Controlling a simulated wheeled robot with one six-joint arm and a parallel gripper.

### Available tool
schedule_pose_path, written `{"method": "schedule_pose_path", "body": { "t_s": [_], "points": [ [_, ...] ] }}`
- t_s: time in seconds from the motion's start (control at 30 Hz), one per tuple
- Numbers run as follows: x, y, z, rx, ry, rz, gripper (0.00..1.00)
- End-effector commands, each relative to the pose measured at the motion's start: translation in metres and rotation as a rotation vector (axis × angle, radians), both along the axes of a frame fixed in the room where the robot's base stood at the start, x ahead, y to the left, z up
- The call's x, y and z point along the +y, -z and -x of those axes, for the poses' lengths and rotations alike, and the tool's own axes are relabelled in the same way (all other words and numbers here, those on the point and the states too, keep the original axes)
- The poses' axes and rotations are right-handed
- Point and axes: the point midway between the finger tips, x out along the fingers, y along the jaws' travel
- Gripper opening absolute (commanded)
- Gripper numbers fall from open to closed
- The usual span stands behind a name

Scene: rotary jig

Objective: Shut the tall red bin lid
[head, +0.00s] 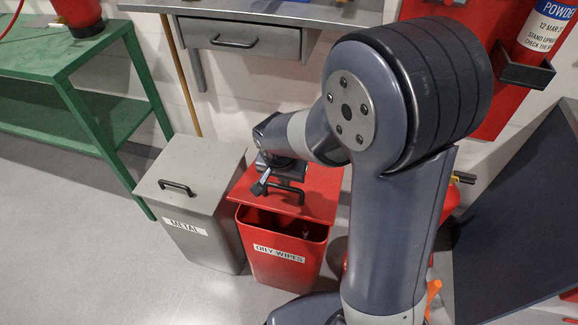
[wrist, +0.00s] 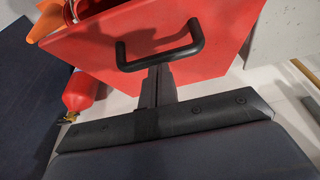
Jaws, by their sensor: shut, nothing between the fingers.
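The tall red bin (head: 285,268), labelled OILY WIPES, stands on the floor. Its red lid (head: 316,197) is partly open, tilted up, and the dark inside shows below the lid's front edge. The lid has a black bar handle (head: 290,188). In the wrist view the lid (wrist: 225,40) fills the upper middle, with the handle (wrist: 160,60) just ahead of my fingers. My gripper (head: 260,187) is shut and empty, over the left part of the lid near the handle. In the wrist view its fingertips (wrist: 159,70) are at the handle bar; I cannot tell whether they touch.
A grey METAL bin (head: 205,160) with a closed lid stands close on the left. A green bench (head: 60,68) is farther left. A grey drawer (head: 240,38) is above and behind. A dark panel (head: 520,210) is at right. The floor at front left is clear.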

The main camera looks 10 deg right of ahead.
Motion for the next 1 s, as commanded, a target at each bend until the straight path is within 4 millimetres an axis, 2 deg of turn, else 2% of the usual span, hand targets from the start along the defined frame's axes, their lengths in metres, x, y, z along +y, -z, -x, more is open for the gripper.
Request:
{"method": "schedule_pose_path", "body": {
  "t_s": [0.03, 0.23, 0.4, 0.7, 1.0],
  "points": [
    [0.002, 0.016, 0.003, -0.023, -0.003, 0.008, 0.0],
    [0.006, 0.036, 0.013, -0.112, -0.006, 0.044, 0.0],
    [0.009, 0.052, 0.021, -0.113, 0.0, 0.044, 0.0],
    [0.013, 0.074, 0.031, -0.11, -0.001, 0.045, 0.0],
    [0.014, 0.084, 0.035, -0.11, 0.0, 0.045, 0.0]
  ]
}}
